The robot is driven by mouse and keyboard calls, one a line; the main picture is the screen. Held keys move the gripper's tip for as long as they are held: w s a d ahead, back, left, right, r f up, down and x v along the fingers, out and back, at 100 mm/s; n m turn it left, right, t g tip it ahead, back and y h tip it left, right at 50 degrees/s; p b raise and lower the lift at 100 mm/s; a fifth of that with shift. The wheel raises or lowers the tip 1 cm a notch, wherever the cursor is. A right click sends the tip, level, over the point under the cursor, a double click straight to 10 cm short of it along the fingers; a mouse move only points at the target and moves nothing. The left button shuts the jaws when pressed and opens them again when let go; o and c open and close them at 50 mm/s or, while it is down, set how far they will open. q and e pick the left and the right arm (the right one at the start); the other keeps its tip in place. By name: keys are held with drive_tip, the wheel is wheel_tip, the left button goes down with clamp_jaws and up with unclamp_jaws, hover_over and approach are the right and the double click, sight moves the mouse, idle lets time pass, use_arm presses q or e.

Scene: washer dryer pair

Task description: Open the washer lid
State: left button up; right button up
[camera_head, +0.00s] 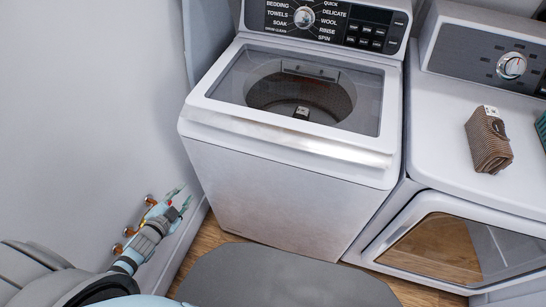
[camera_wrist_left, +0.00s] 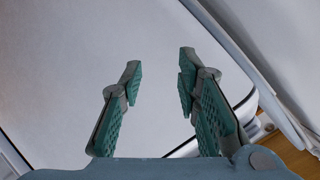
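The white washer (camera_head: 285,180) stands in the middle of the head view. Its lid (camera_head: 366,105), with a large clear window, lies flat on top and looks closed. The dark drum shows through the window. The lid's pale front rim (camera_head: 285,142) runs along the top front edge. My left gripper (camera_head: 181,198) is low at the left, beside the washer's front left corner and below the lid, touching nothing that I can see. In the left wrist view its two green-padded fingers (camera_wrist_left: 160,65) are spread, with nothing between them. My right gripper is not in view.
Brass-coloured fittings (camera_head: 128,231) sit by the left wall, near my left gripper.

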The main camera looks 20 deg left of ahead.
use_arm(q)
drive_tip(key=w+d+r+m+t+h+b, duration=0.3)
drive_tip(key=w+r+m+h+b, duration=0.15)
drive_tip(key=w+r+m, duration=0.2)
drive_tip(key=m+g+h+b, duration=0.3)
drive_tip(key=m+h+b, duration=0.2)
drive_tip(key=m+h, duration=0.75)
approach(265, 138)
drive_tip(key=shift+m+y, duration=0.8)
drive_tip(key=shift+y, duration=0.1)
drive_tip(key=x, duration=0.3)
drive_tip(key=p+x, duration=0.1)
drive_tip(key=x, duration=0.2)
drive_tip(key=r+x, duration=0.1)
drive_tip(key=x, duration=0.3)
drive_tip(key=shift+s+d, duration=0.1)
drive_tip(key=shift+s, duration=0.15)
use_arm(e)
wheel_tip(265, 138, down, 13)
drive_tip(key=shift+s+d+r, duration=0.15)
use_arm(q)
clamp_jaws()
